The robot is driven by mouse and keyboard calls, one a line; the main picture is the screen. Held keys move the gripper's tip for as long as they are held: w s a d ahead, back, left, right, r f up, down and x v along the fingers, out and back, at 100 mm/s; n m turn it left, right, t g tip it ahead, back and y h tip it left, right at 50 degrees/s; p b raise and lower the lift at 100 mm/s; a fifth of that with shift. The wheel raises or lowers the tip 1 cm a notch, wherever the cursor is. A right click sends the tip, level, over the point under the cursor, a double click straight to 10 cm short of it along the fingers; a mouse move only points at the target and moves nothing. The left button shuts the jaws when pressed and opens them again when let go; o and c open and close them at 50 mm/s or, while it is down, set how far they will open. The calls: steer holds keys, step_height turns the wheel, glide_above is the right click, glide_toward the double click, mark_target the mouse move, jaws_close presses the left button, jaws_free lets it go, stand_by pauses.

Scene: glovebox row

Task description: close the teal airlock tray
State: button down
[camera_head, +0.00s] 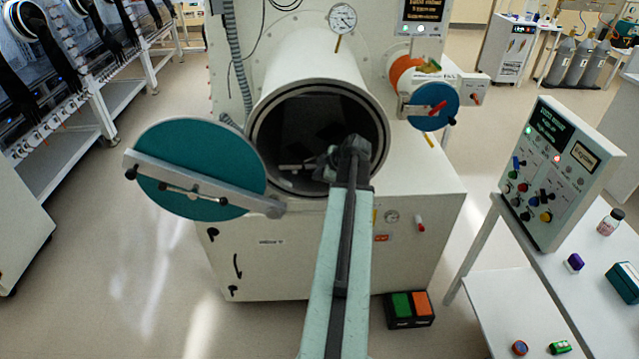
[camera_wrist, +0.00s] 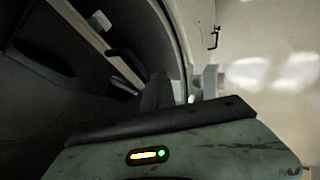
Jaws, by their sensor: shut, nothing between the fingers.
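The airlock is a white cylinder (camera_head: 310,68) with a wide round mouth facing me. Its teal round door (camera_head: 200,150) stands swung open to the left, with a grey bar across it. Inside the dark chamber a pale bar (camera_head: 294,167) shows, perhaps the tray's front edge; it also seems to show in the wrist view (camera_wrist: 95,40). No teal tray surface is clear in the dark. My gripper (camera_head: 324,162) is shut and empty at the right of the mouth, partly covering it. I cannot tell whether it touches the bar.
A smaller port with a blue cap (camera_head: 432,106) sits right of the chamber. A control panel (camera_head: 558,172) stands on a white table (camera_head: 565,280) at right. A green and orange pedal box (camera_head: 409,308) lies on the floor. The floor at left is clear.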

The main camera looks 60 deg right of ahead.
steer(key=shift+s+a, duration=0.1)
steer(key=shift+a, duration=0.05)
steer(key=s+a+r+p, duration=0.4)
steer(key=s+r+p, duration=0.3)
steer(key=s, duration=0.1)
steer(key=shift+s+a, duration=0.2)
steer(key=shift+a, duration=0.05)
